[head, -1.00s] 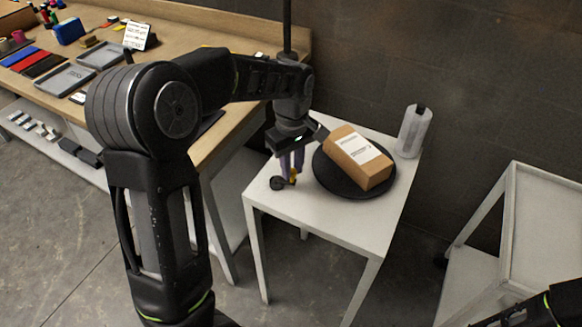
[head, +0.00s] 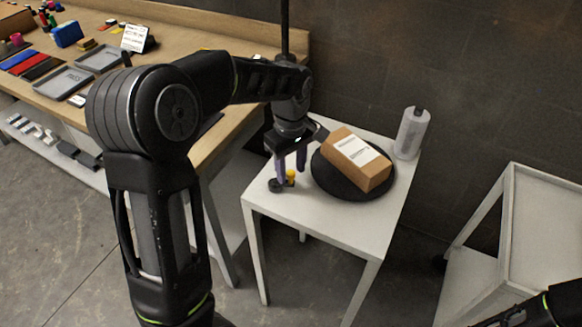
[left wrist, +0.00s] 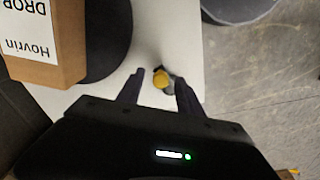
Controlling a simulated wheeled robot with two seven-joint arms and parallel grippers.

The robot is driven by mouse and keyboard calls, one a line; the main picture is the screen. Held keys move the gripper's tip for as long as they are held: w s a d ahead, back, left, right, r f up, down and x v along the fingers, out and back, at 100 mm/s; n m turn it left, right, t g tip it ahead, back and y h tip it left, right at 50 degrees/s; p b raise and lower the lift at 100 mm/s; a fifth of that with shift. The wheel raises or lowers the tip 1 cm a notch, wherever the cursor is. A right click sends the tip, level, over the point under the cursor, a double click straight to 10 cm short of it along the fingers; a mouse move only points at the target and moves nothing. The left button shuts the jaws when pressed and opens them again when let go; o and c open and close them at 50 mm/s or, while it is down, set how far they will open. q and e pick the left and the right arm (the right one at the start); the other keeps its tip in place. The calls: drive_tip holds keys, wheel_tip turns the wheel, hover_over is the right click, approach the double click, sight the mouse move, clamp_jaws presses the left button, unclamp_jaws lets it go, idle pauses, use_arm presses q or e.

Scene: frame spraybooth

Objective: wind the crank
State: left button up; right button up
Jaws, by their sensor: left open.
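The crank stands on the near left part of the white side table. It shows a yellow knob (head: 291,174) and a round black part (head: 275,185) just left of it. My left gripper (head: 290,168) points down over the crank with its fingers apart. In the left wrist view the yellow knob (left wrist: 161,78) appears between the fingertips of that gripper (left wrist: 158,88); contact cannot be made out. Beside it a brown box (head: 358,158) with a white label lies on a black turntable (head: 335,184). Only part of my right arm shows at the bottom right; its gripper is not visible.
A wooden workbench (head: 190,40) with trays stands at the left. A white cart (head: 545,225) stands at the right. Floor shows between table and cart.

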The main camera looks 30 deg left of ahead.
use_arm(q)
drive_tip(key=shift+r, duration=0.1)
wheel_tip(320, 180, up, 8)
drive_tip(key=shift+f, duration=0.15)
use_arm(e)
drive_tip(key=shift+f, duration=0.1)
idle(0.4)
